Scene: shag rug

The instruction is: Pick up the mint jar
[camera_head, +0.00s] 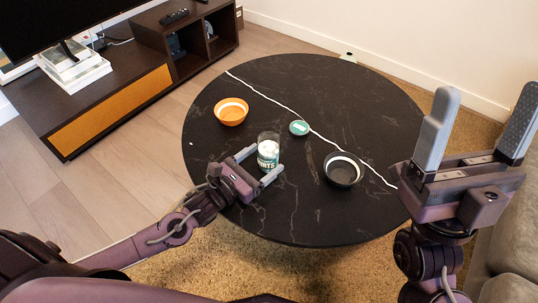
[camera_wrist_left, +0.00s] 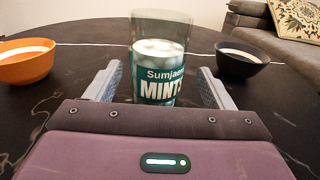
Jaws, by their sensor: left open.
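The mint jar (camera_head: 268,152) is a clear glass with a teal label and white mints inside, standing upright on the round black table. It also shows in the left wrist view (camera_wrist_left: 161,75), centred ahead of the gripper. My left gripper (camera_head: 261,164) is open, with its two fingers reaching to either side of the jar's near part. In the left wrist view the fingers (camera_wrist_left: 158,84) flank the jar with gaps on both sides. My right gripper (camera_head: 482,125) is open and empty, raised at the right with its fingers pointing up.
The black table (camera_head: 300,222) is otherwise mostly clear. A TV cabinet (camera_head: 110,105) stands at left.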

